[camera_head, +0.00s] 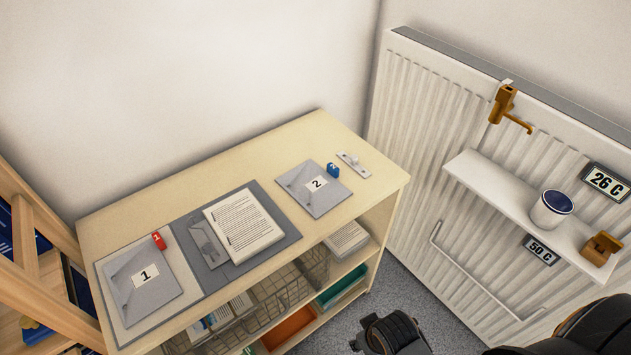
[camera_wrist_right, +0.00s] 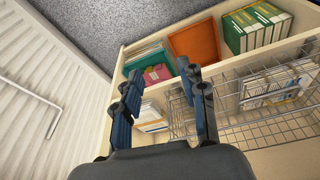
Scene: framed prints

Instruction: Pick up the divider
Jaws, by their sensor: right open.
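No item is clearly marked as the divider, and I cannot tell which one it is. On the shelf top lies a dark grey open folder (camera_head: 206,275) with a stack of printed paper (camera_head: 243,226). My right gripper (camera_wrist_right: 163,100) is open and empty, pointing at the shelf's open front and apart from it. Part of it shows at the bottom of the head view (camera_head: 388,335). My left gripper is not in view.
Envelopes 1 (camera_head: 145,284) and 2 (camera_head: 313,190), with red (camera_head: 158,240) and blue (camera_head: 333,170) tags, lie on the shelf top. A wire basket (camera_head: 285,290) sits below. A radiator with a small shelf and cup (camera_head: 551,210) stands right; a wooden ladder-like frame stands left.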

